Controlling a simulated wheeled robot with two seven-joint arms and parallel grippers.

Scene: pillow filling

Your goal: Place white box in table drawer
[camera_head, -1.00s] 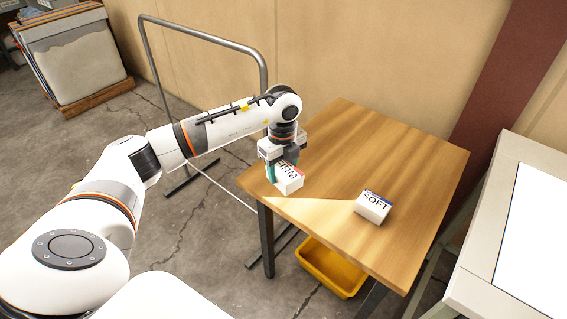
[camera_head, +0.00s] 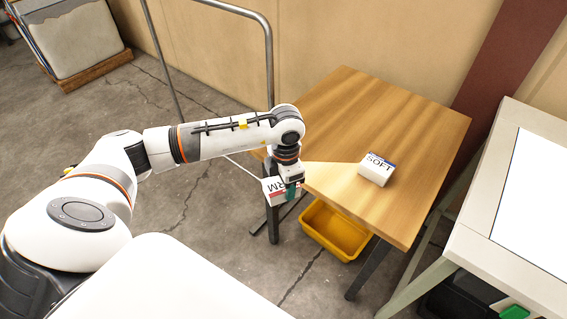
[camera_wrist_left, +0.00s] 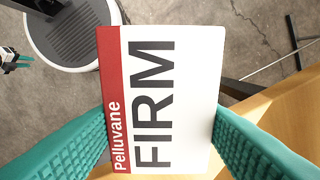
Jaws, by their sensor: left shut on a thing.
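My left gripper (camera_head: 291,190) is shut on a white box (camera_head: 272,188) with a red stripe and "FIRM" lettering. It holds the box in the air just off the table's (camera_head: 400,110) near-left corner. In the left wrist view the box (camera_wrist_left: 165,90) sits between the two green finger pads, its printed face toward the camera. A second white box (camera_head: 376,170), with a blue stripe and "SOFT" lettering, lies on the tabletop. No table drawer can be made out. What looks like my right gripper (camera_wrist_left: 17,62) is small at the left wrist view's edge; its opening is unclear.
A yellow bin (camera_head: 336,232) sits below the wooden table, near its front edge. A grey metal frame (camera_head: 268,60) stands behind my left arm. A pale table (camera_head: 470,245) with a white panel stands at the right. Most of the wooden tabletop is clear.

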